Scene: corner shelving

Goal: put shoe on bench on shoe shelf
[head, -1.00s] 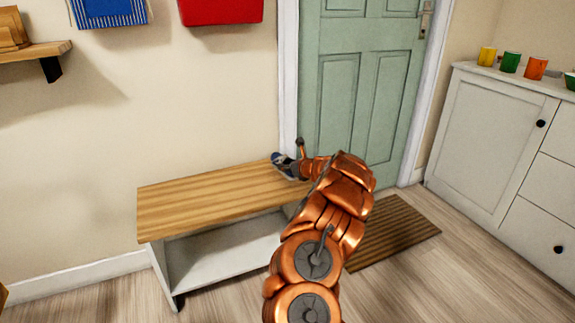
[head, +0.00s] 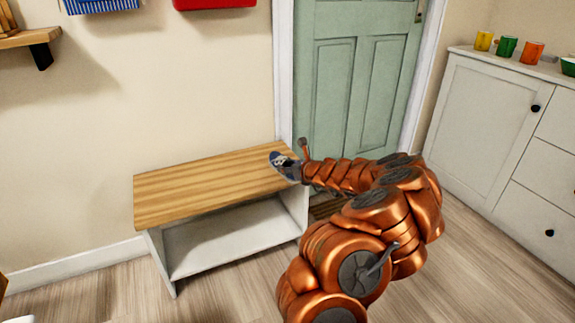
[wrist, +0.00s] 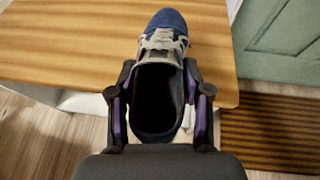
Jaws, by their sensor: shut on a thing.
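A blue and grey shoe (head: 284,162) is at the right end of the wooden bench (head: 200,185). In the wrist view the shoe (wrist: 163,35) points away from me, its toe over the bench top (wrist: 70,45) and its heel toward me. My gripper (wrist: 158,100) is shut on the shoe, with a finger on each side of its heel part. In the head view my gripper (head: 296,172) is at the bench's right edge. I cannot tell whether the shoe touches the bench top. The white shelf (head: 225,238) under the bench top looks empty.
A green door (head: 355,90) stands behind the bench, with a brown striped mat (wrist: 265,130) before it. A white cabinet (head: 480,140) with several cups is at the right. Clear wooden floor (head: 220,300) lies in front of the bench.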

